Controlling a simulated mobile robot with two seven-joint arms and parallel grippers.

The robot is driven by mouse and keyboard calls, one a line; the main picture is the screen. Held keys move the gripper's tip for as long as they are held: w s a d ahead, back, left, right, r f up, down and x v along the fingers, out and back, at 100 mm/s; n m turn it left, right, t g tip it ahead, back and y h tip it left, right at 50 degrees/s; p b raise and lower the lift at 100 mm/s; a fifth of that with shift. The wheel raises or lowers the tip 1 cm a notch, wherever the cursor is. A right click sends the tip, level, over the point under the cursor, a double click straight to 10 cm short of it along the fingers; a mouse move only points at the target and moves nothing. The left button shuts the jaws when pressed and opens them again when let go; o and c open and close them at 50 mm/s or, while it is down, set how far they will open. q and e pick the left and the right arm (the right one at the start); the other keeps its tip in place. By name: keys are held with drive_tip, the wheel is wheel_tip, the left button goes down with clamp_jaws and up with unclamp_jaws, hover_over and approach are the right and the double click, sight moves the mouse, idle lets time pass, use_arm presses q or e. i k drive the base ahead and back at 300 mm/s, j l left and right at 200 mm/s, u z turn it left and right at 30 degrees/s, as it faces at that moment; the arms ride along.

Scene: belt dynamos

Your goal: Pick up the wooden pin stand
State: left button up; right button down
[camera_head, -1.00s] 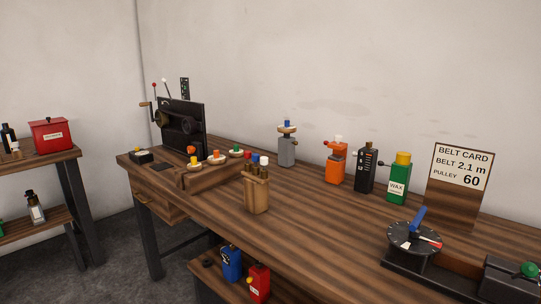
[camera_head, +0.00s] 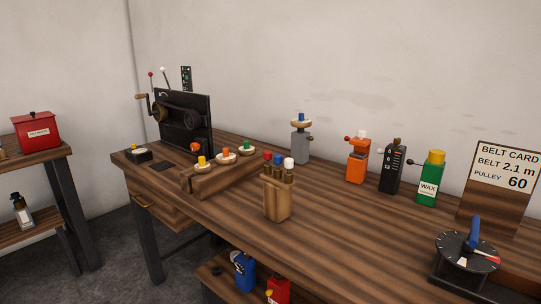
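The wooden pin stand (camera_head: 277,201) stands upright on the workbench (camera_head: 345,226), near its front edge in the middle of the head view. It is a light brown block holding several brass-coloured pins with red, blue and white tops. Neither of my grippers shows in the head view.
A wooden rack (camera_head: 215,175) with coloured knobs lies left of the stand, before a black belt machine (camera_head: 184,122). An orange device (camera_head: 357,160), a black box (camera_head: 392,168) and a green wax bottle (camera_head: 430,178) line the back. A dial (camera_head: 467,252) sits right. Bench top right of the stand is clear.

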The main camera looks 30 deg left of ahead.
sight(277, 188)
drive_tip(key=i+j+z, duration=0.1)
drive_tip(key=j, duration=0.7)
drive_tip(key=i+j+z, duration=0.1)
drive_tip(key=j, duration=0.7)
